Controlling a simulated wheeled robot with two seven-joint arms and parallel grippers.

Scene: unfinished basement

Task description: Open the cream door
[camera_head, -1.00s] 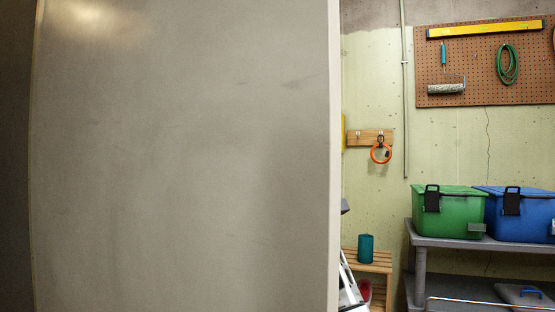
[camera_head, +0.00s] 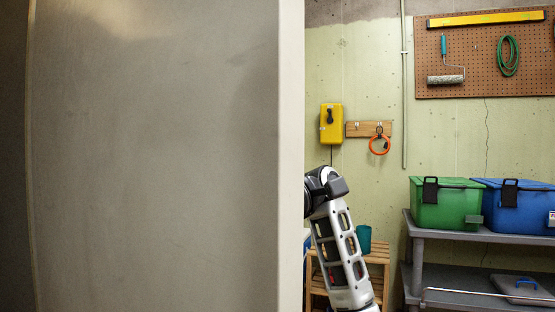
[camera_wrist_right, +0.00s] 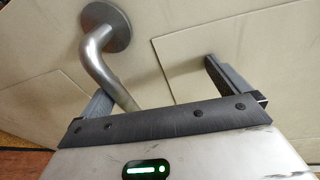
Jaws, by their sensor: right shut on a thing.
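The cream door (camera_head: 160,160) fills the left and middle of the head view, its pale free edge (camera_head: 291,160) toward the right. The wrist view shows the door's face (camera_wrist_right: 185,30) close up, with a silver lever handle (camera_wrist_right: 100,52) on a round plate. My right gripper (camera_wrist_right: 156,84) is shut on the lever handle, which passes between its fingers close to the left finger. In the head view my right arm reaches up beyond the door's edge, and its gripper is hidden behind the door. My left gripper is not in view.
Right of the door edge, a yellow wall box (camera_head: 331,124) and a hook rail (camera_head: 368,129) hang on the wall. A wooden stool (camera_head: 376,256) stands below. A grey shelf (camera_head: 480,235) at right holds a green bin (camera_head: 440,205) and a blue bin (camera_head: 520,205).

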